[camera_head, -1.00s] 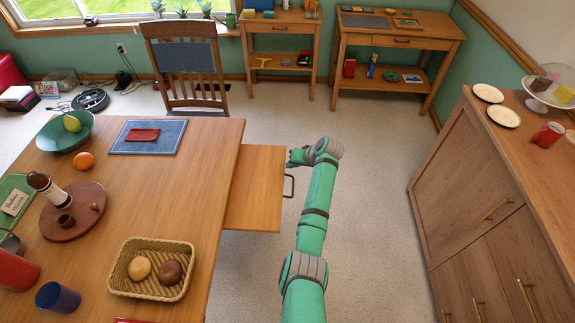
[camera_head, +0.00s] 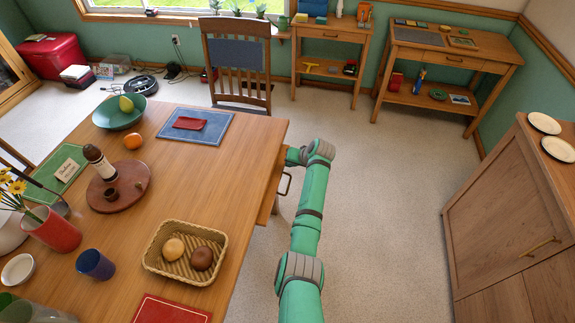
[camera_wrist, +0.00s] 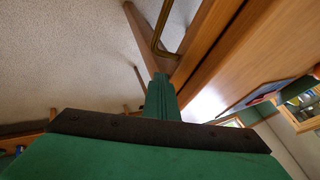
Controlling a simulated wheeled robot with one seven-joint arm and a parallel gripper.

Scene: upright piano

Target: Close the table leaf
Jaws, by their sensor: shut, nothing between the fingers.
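The wooden table leaf (camera_head: 272,186) shows in the head view as a narrow strip sticking out from the right side of the table (camera_head: 215,215). Its dark metal handle (camera_head: 287,183) is on its outer edge. My gripper (camera_head: 291,156) is at the leaf's far outer corner, beyond the handle, and its tips are partly hidden there. In the wrist view my green gripper fingers (camera_wrist: 162,92) are shut and empty, close to the wooden edge. The handle (camera_wrist: 158,32) shows just past them, and the fingers are not around it. I cannot tell whether they touch the leaf.
A wooden chair (camera_head: 238,60) stands at the table's far side. A bread basket (camera_head: 154,262) and a blue placemat (camera_head: 220,130) lie near the table's right edge. A cabinet (camera_head: 495,215) stands at the right. Open floor (camera_head: 390,190) lies between the table and cabinet.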

